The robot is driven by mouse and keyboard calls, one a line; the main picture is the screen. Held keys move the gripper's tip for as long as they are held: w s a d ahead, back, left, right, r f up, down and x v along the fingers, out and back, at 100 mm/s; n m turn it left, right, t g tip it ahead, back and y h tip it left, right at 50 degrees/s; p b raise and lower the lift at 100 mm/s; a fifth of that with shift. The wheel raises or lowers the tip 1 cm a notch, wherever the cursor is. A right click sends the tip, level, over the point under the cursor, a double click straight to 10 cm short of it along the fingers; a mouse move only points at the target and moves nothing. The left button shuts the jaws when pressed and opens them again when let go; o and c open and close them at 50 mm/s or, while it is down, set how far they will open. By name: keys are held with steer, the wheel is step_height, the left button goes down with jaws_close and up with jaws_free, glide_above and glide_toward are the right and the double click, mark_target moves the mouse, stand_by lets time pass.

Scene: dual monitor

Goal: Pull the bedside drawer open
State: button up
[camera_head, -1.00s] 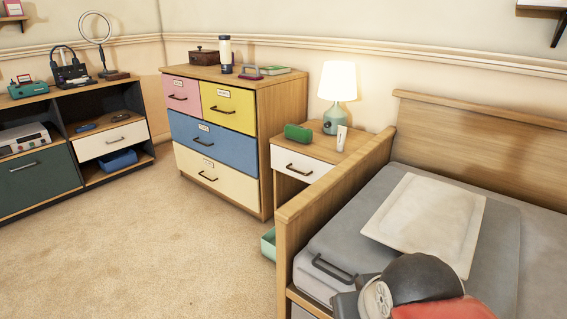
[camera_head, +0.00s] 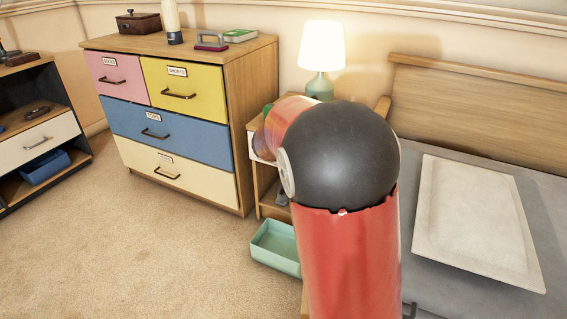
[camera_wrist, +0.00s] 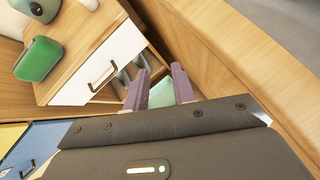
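The bedside drawer (camera_wrist: 95,68) shows a white front with a dark bar handle (camera_wrist: 103,77) in the wrist view and looks closed. It sits under the wooden top of the nightstand (camera_wrist: 75,30). In the head view my arm hides nearly all of the drawer, and my gripper is hidden too. In the wrist view my gripper (camera_wrist: 161,86) has its two mauve fingers apart with nothing held between them. The fingers are to the right of the handle in that picture and apart from it.
A green case (camera_wrist: 38,59) and the lamp (camera_head: 322,60) stand on the nightstand. A teal bin (camera_head: 272,250) is on the floor in front of it. A dresser (camera_head: 235,90) stands on the left, the bed (camera_head: 480,215) on the right. Carpet at the front left is clear.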

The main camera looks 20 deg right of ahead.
steer(key=w+a+f+n+t+h, duration=0.1)
steer(key=w+a+f+n+t, duration=0.15)
steer(key=w+f+n, duration=0.75)
steer(key=w+a+f+n+t+h, duration=0.1)
steer(key=w+f+n+t, duration=0.45)
steer(key=w+n, duration=0.75)
steer(key=shift+n+g, duration=0.6)
steer(key=x, duration=0.4)
steer(key=f+x, duration=0.1)
steer(key=x, duration=0.1)
steer(key=shift+s+d+f, duration=0.2)
steer(key=shift+s+d, duration=0.05)
steer(key=shift+d, duration=0.1)
jaws_close()
